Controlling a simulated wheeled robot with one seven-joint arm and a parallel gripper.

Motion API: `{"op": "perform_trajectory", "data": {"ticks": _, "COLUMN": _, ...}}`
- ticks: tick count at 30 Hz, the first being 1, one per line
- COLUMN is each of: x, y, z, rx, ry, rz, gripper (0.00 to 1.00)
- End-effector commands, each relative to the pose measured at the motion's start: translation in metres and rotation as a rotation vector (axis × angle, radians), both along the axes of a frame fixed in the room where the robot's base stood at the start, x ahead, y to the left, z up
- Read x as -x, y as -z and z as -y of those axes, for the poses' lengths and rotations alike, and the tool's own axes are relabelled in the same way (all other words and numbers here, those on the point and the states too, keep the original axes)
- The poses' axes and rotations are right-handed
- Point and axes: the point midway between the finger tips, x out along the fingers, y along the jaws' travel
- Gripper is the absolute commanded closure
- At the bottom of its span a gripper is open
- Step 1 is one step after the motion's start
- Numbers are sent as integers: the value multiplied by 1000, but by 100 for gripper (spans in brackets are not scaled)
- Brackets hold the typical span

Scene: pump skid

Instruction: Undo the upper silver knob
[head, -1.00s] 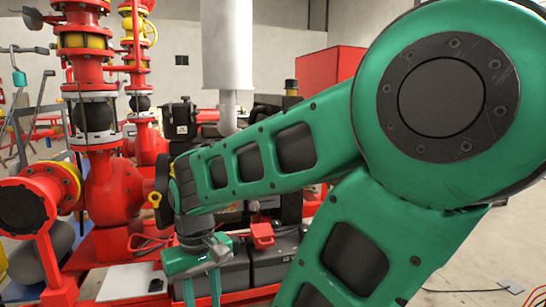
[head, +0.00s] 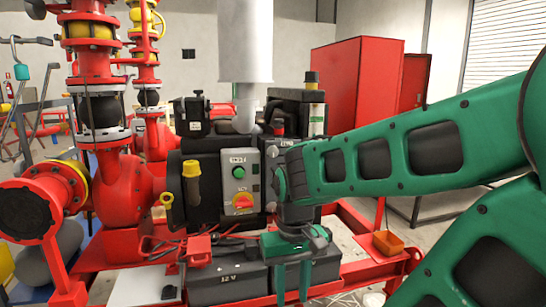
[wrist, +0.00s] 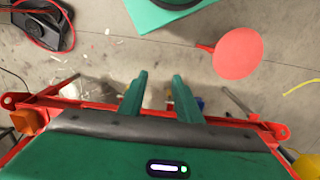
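My gripper (head: 292,295) points down in front of the black 12 V battery (head: 228,284), to the right of and below the control box. In the wrist view its two green fingers (wrist: 158,85) stand apart with nothing between them, above the floor.
Red pump piping (head: 120,190) stands on the left. A red cabinet (head: 360,85) stands behind. The wrist view shows a red disc (wrist: 238,56) over open floor.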

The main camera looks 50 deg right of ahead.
Motion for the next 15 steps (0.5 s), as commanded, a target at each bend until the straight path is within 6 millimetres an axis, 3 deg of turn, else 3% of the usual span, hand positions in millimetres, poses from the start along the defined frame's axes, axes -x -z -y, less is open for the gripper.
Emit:
{"op": "perform_trajectory", "data": {"ticks": 1, "x": 0, "y": 0, "z": 0, "rx": 0, "ry": 0, "rz": 0, "gripper": 66}}
{"op": "perform_trajectory", "data": {"ticks": 3, "x": 5, "y": -2, "z": 0, "rx": 1, "ry": -2, "rz": 10, "gripper": 50}}
{"op": "perform_trajectory", "data": {"ticks": 4, "x": 8, "y": -4, "z": 1, "rx": 3, "ry": -5, "rz": 22, "gripper": 47}}
{"op": "perform_trajectory", "data": {"ticks": 7, "x": -5, "y": -3, "z": 14, "rx": 23, "ry": -25, "rz": 69, "gripper": 47}}
{"op": "perform_trajectory", "data": {"ticks": 11, "x": -51, "y": -1, "z": 39, "rx": 80, "ry": -84, "rz": 202, "gripper": 47}}
{"op": "perform_trajectory", "data": {"ticks": 15, "x": -115, "y": -9, "z": 69, "rx": 176, "ry": -165, "rz": 410, "gripper": 47}}
